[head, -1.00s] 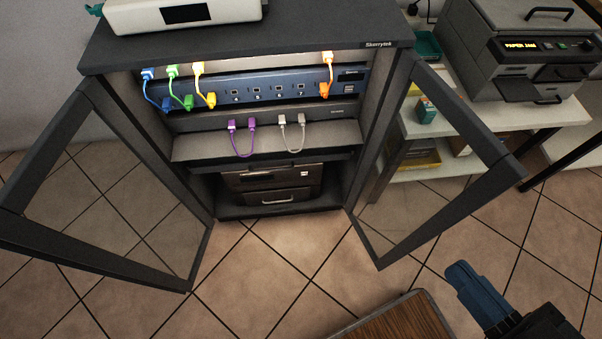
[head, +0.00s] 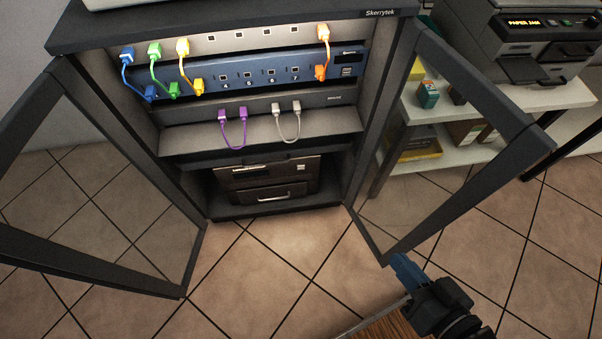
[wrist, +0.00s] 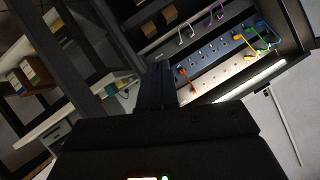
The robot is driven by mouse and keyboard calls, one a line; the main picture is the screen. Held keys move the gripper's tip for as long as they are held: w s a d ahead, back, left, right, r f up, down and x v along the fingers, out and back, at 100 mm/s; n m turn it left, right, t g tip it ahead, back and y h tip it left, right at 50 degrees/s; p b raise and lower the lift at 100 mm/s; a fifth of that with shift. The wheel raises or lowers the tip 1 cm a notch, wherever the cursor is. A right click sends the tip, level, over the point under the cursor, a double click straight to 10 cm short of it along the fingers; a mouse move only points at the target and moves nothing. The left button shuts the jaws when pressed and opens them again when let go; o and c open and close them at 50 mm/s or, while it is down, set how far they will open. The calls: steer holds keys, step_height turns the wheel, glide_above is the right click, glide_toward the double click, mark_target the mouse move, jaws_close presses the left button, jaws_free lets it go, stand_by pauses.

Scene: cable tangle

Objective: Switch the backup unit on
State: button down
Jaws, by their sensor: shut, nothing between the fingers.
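A dark box-shaped unit (head: 268,178) with a small display and a pale drawer handle sits on the cabinet floor; it looks like the backup unit. A small light marking shows at its upper right, but I cannot make out a switch. It stands inside the open black cabinet (head: 345,190). My gripper (head: 402,266) has blue fingers, shut and empty, in front of the cabinet near the bottom of the right door, apart from the unit. In the wrist view the shut fingers (wrist: 157,84) point toward the cabinet, which appears tilted; I cannot identify the unit there.
Both glass doors stand open, the left door (head: 185,245) and the right door (head: 480,190). Above the unit are a blue patch panel (head: 215,82) with coloured cables, and purple (head: 233,133) and grey cables (head: 288,128). A printer (head: 520,50) stands right. Floor before the cabinet is clear.

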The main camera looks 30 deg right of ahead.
mark_target(301, 167)
steer(key=w+f+m+g+y+b, duration=0.1)
steer(key=w+f+m+b, duration=0.2)
steer(key=f, duration=0.5)
steer(key=w+f+m+b, duration=0.1)
steer(key=w+f+b, duration=0.1)
steer(key=w+f, duration=0.5)
steer(key=w+a+f+m+y+b, duration=0.2)
steer(key=w+f+m+y+b, duration=0.2)
steer(key=w+f, duration=1.3)
steer(key=w+m+b, duration=0.2)
steer(key=m+b, duration=0.1)
steer(key=b, duration=0.2)
steer(key=shift+w+m+b, duration=0.3)
steer(key=shift+w+m, duration=0.1)
steer(key=shift+f, duration=0.1)
steer(key=w+d+b, duration=0.1)
steer(key=w+d, duration=0.1)
steer(key=w, duration=0.6)
steer(key=shift+w+d+b, duration=0.2)
steer(key=shift+d+b, duration=0.1)
steer(key=shift+b, duration=0.05)
steer(key=shift+w, duration=0.15)
steer(key=shift+w+d, duration=0.1)
steer(key=shift+w, duration=0.1)
